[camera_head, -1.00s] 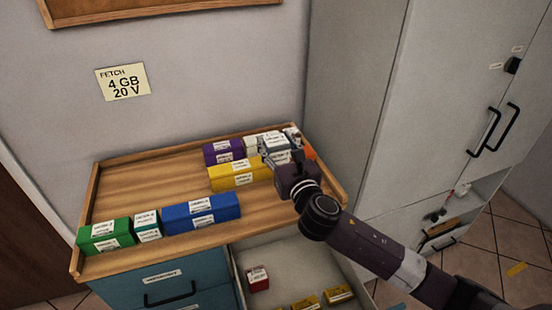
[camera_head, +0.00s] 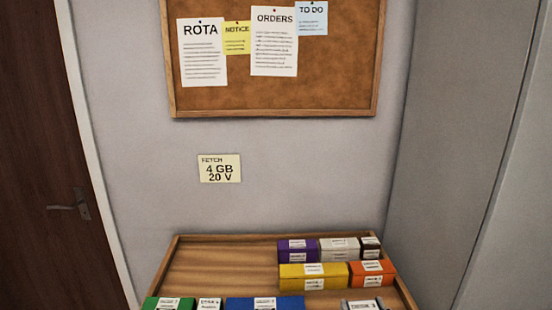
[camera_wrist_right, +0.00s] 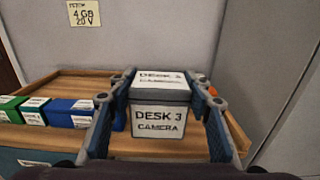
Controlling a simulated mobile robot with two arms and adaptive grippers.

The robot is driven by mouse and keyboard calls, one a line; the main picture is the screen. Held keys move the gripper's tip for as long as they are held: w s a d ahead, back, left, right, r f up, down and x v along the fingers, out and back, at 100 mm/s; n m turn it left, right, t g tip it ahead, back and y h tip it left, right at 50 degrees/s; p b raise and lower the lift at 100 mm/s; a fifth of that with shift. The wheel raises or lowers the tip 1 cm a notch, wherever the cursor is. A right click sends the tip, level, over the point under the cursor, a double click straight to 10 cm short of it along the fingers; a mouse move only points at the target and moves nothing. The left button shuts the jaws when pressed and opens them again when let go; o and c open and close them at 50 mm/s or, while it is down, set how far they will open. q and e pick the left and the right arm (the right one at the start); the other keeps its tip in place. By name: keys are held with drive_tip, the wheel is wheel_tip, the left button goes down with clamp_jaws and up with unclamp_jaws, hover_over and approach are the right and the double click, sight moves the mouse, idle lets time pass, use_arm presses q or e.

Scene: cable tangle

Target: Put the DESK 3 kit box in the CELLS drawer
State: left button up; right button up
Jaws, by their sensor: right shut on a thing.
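The DESK 3 kit box (camera_wrist_right: 160,120), grey with white labels reading DESK 3 CAMERA, fills the middle of the right wrist view. My right gripper (camera_wrist_right: 159,92) is shut on it, one blue-grey finger on each side. A grey labelled box top at the bottom edge of the head view (camera_head: 362,304) looks like the same box; the gripper itself hardly shows there. The box is upright, in front of the wooden tray top. The CELLS drawer cannot be made out. My left gripper is not in view.
The wooden tray top (camera_head: 215,262) holds purple (camera_head: 297,251), yellow (camera_head: 312,275), orange (camera_head: 371,273), green and blue boxes (camera_head: 265,303). A teal drawer front (camera_wrist_right: 25,160) shows low in the wrist view. A grey cabinet stands at the right.

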drive_tip(key=s+d+f, duration=0.1)
drive_tip(key=s+f, duration=0.1)
drive_tip(key=s, duration=1.2)
drive_tip(key=shift+s+h, duration=0.15)
drive_tip(key=shift+h, duration=0.15)
drive_tip(key=shift+a, duration=0.1)
drive_tip(key=shift+d+f, duration=0.15)
drive_tip(key=shift+d, duration=0.05)
drive_tip(key=shift+a, duration=0.15)
